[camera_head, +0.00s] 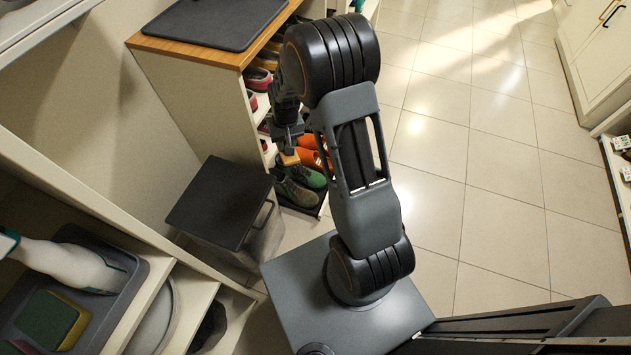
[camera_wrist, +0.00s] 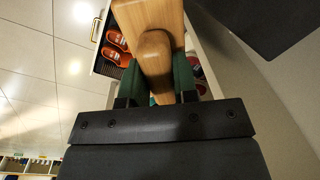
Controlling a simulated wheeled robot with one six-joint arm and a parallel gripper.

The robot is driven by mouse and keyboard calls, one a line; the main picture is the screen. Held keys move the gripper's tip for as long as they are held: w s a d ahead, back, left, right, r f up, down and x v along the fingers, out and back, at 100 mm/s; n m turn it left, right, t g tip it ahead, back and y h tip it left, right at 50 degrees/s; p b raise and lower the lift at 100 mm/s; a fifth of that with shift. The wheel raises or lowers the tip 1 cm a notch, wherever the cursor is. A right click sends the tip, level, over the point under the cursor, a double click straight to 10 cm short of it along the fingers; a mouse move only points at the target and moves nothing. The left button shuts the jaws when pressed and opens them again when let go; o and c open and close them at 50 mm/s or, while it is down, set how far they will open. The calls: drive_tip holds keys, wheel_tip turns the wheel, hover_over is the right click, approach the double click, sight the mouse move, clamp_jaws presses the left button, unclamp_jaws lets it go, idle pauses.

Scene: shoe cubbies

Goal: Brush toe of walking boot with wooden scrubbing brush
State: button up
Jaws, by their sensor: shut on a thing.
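My gripper (camera_head: 287,138) is shut on the wooden scrubbing brush (camera_head: 289,158), in front of the shoe cubby. In the wrist view the brush (camera_wrist: 153,15) is a pale wooden block with a rounded knob, between my two dark green fingers (camera_wrist: 157,85). Its bristles are hidden. Green and brown shoes (camera_head: 297,193) sit at the cubby's bottom. I cannot tell which of these is the walking boot.
The cubby (camera_head: 185,80) has a wooden top with a dark mat (camera_head: 215,20). Orange shoes (camera_head: 311,153) stand just beyond the brush. A dark-lidded bin (camera_head: 220,200) stands beside the cubby. Green and yellow pads (camera_head: 52,318) lie in the tray. Tiled floor (camera_head: 490,160) at right is clear.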

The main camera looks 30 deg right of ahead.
drive_tip(key=w+d+f+m+b, duration=0.2)
drive_tip(key=f+b, duration=0.1)
drive_tip(key=f, duration=0.5)
drive_tip(key=w+d+f+m+b, duration=0.15)
drive_tip(key=f+b, duration=0.25)
drive_tip(key=f, duration=0.5)
drive_tip(key=m+t+b, duration=0.1)
drive_tip(key=m+b, duration=0.5)
drive_tip(key=b, duration=0.5)
hover_over(311, 197)
drive_tip(key=shift+h, duration=0.3)
drive_tip(key=shift+s+f, duration=0.1)
drive_tip(key=shift+f, duration=13.45)
drive_tip(key=shift+f+b, duration=0.55)
